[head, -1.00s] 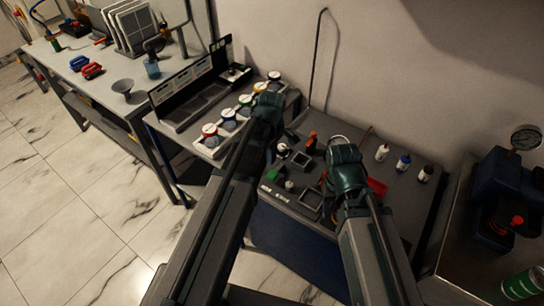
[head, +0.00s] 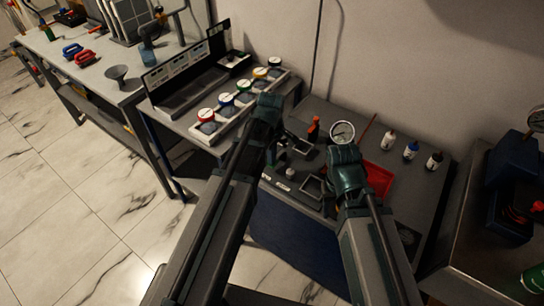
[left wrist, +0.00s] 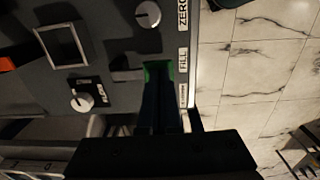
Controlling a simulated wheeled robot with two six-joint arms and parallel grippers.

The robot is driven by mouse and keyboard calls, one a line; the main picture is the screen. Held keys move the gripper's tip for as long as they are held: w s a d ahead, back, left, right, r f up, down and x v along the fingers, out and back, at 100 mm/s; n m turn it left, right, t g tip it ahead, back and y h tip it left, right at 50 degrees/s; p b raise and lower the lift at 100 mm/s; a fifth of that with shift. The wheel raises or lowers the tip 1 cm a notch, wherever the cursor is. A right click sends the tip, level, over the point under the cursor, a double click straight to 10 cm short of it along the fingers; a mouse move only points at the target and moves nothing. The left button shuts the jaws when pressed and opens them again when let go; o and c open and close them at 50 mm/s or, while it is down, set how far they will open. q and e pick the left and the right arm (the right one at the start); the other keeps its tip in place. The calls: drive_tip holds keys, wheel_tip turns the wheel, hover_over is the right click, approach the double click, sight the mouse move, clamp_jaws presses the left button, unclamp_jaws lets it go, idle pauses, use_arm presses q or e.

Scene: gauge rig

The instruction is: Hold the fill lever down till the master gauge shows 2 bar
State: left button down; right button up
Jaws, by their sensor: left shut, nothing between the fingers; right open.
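The green fill lever (left wrist: 150,68) shows in the left wrist view beside the FILL label (left wrist: 183,60). My left gripper (left wrist: 160,84) is shut and empty, with its fingertips over the lever and covering most of it. I cannot tell whether they touch or press it. In the head view my left gripper (head: 272,145) hides the lever. A round white gauge (head: 342,133) stands at the back of the bench behind my right wrist. Its needle is too small to read, and I cannot tell if it is the master gauge. My right gripper (head: 338,198) is open over the bench.
Square frames (left wrist: 62,46) and knobs (left wrist: 148,14) sit on the panel near the lever. A red tray (head: 378,180) and several small bottles (head: 411,150) are on the right. Another gauge (head: 537,119) tops a blue box.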

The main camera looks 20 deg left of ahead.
use_arm(q)
drive_tip(key=shift+s+a+f+t+b, duration=0.1)
drive_tip(key=shift+s+f+t+b, duration=0.2)
drive_tip(key=shift+f+b, duration=0.15)
drive_tip(key=shift+s+f+t+b, duration=0.15)
drive_tip(key=shift+f+t+b, duration=0.15)
drive_tip(key=shift+f+b, duration=0.15)
use_arm(e)
drive_tip(key=shift+f, duration=0.95)
use_arm(q)
drive_tip(key=shift+w+r, duration=0.1)
use_arm(e)
drive_tip(key=shift+r, duration=0.1)
use_arm(q)
drive_tip(key=shift+r+p, duration=0.2)
drive_tip(key=shift+p, duration=0.2)
use_arm(e)
drive_tip(key=shift+r, duration=0.2)
idle(2.7)
use_arm(q)
drive_tip(key=shift+r+p, duration=0.65)
use_arm(e)
drive_tip(key=shift+r, duration=0.75)
